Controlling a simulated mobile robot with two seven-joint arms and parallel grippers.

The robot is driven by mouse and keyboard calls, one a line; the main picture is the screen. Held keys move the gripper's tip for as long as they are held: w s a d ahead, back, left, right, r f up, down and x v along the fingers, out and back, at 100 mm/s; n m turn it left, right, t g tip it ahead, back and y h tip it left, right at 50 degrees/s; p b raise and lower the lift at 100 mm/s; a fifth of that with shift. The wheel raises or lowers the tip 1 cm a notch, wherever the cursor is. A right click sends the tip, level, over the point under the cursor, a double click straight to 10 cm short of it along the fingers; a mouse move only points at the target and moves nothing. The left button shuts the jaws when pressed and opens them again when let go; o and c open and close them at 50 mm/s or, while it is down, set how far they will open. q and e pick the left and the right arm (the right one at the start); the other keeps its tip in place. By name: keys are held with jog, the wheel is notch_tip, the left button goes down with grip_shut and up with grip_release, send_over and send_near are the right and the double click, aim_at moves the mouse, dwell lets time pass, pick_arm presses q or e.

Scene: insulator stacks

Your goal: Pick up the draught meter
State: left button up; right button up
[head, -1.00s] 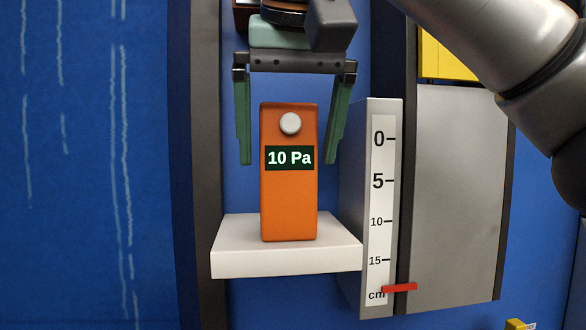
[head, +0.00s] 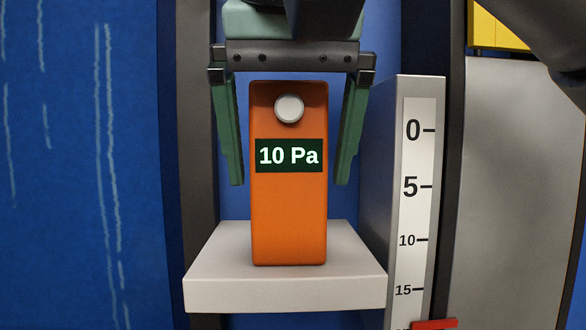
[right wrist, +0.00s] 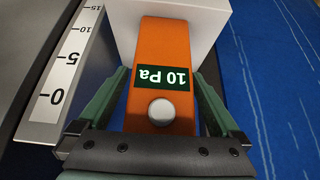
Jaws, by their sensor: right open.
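The draught meter (head: 289,215) is an orange upright box with a round pale knob and a dark display reading "10 Pa". It stands on a white shelf (head: 285,292) in the head view. My right gripper (head: 289,184) is open above it, with one green finger on each side of its upper half. Gaps show between both fingers and the meter in the head view. In the right wrist view the meter (right wrist: 168,50) appears upside down between the fingers of the right gripper (right wrist: 155,85). My left gripper is not in view.
A grey box with a centimetre scale (head: 414,215) stands close to the right of the shelf, with a red marker (head: 434,324) low on it. A dark post (head: 190,150) stands at left. A yellow panel (head: 500,28) is at upper right.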

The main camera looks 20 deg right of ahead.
jog(key=shift+s+a, duration=0.1)
jog(key=shift+c, duration=0.7)
jog(key=c, duration=1.4)
